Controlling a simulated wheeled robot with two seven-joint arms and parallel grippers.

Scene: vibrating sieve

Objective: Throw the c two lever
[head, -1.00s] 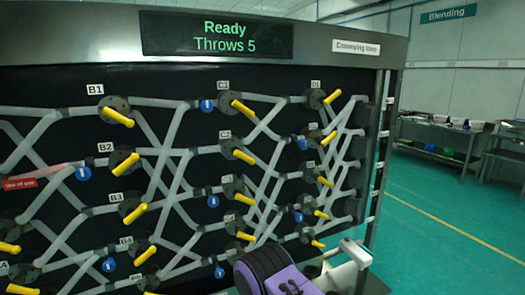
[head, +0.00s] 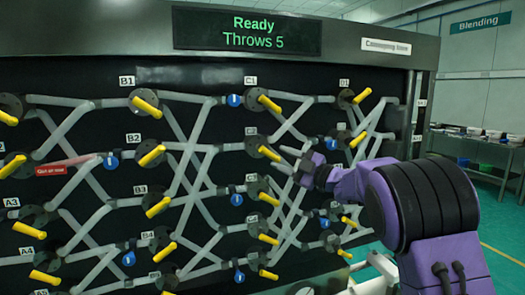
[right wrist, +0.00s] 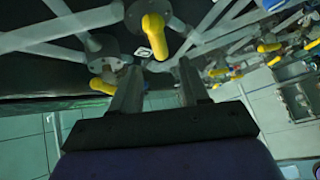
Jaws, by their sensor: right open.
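The C2 lever (head: 269,153) is a yellow handle on a dark round hub in the C column, second from the top, pointing down to the right. My right gripper (head: 288,163) is raised in front of the panel, just right of and below this handle. In the right wrist view its two grey fingers (right wrist: 158,72) are apart with nothing between them. A yellow handle (right wrist: 154,36) shows just beyond the fingertips, roughly in line with the gap; its label is unreadable there. My left gripper is out of view.
The C1 lever (head: 269,103) is above and the C3 lever (head: 268,198) below, with grey pipes between hubs. D column levers (head: 361,96) stand to the right. The display (head: 246,31) reads "Ready, Throws 5". A workbench (head: 478,153) stands far right.

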